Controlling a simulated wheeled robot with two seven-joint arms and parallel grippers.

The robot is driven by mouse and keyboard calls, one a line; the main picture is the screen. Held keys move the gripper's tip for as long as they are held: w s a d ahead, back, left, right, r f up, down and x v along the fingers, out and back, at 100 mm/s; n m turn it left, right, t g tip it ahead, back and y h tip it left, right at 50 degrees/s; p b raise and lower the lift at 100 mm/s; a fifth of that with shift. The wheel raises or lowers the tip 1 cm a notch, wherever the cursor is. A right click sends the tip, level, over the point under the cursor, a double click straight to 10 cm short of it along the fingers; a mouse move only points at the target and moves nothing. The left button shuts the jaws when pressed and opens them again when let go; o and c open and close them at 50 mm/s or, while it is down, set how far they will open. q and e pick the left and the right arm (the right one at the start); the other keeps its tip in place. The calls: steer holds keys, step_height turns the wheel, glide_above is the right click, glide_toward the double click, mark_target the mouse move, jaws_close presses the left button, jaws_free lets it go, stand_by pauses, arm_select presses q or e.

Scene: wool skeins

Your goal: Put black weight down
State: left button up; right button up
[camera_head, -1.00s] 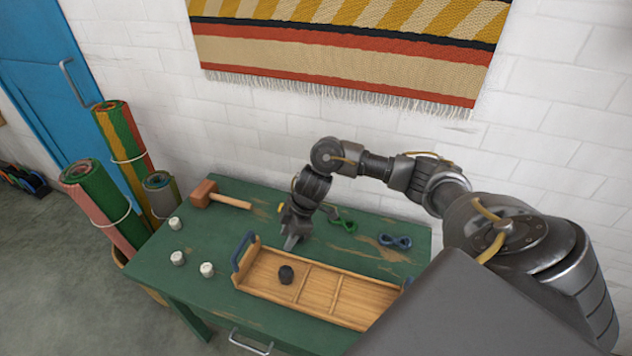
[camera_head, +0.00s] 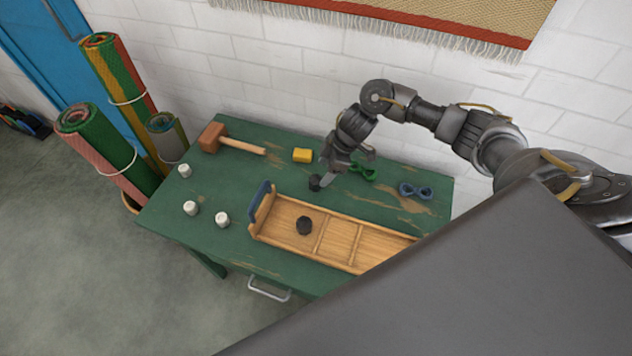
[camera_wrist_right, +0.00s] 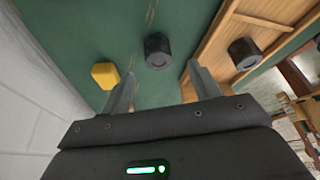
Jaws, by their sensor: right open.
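One black weight (camera_head: 315,183) stands on the green table behind the wooden tray (camera_head: 280,250). It also shows in the right wrist view (camera_wrist_right: 158,50), upright on bare green tabletop. My right gripper (camera_head: 327,177) is open and close beside this weight. In the wrist view its two fingers (camera_wrist_right: 159,76) are spread, with the weight in line with the gap, beyond the tips and apart from them. A second black weight (camera_head: 305,225) sits in the tray's left compartment, and the wrist view shows it too (camera_wrist_right: 243,53). My left gripper is not in view.
A yellow block (camera_head: 303,155), a mallet (camera_head: 232,142), green (camera_head: 363,173) and blue (camera_head: 416,191) skeins lie on the table (camera_head: 225,245). Three white pieces (camera_head: 191,208) stand at left. The tray has a blue handle (camera_head: 258,203). The wall is close behind.

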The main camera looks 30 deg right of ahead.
mark_target(315, 179)
steer(key=shift+x, duration=3.25)
steer(key=shift+w+r, duration=0.1)
steer(key=shift+w, duration=0.1)
steer(key=c, duration=1.3)
steer(key=shift+r, duration=0.15)
steer(key=shift+c, duration=0.2)
steer(key=shift+r, duration=0.6)
steer(key=s+d+r, duration=0.1)
steer(key=s+r, duration=1)
steer(key=s, duration=0.3)
steer(key=shift+r+p, duration=0.25)
steer(key=shift+p, duration=0.2)
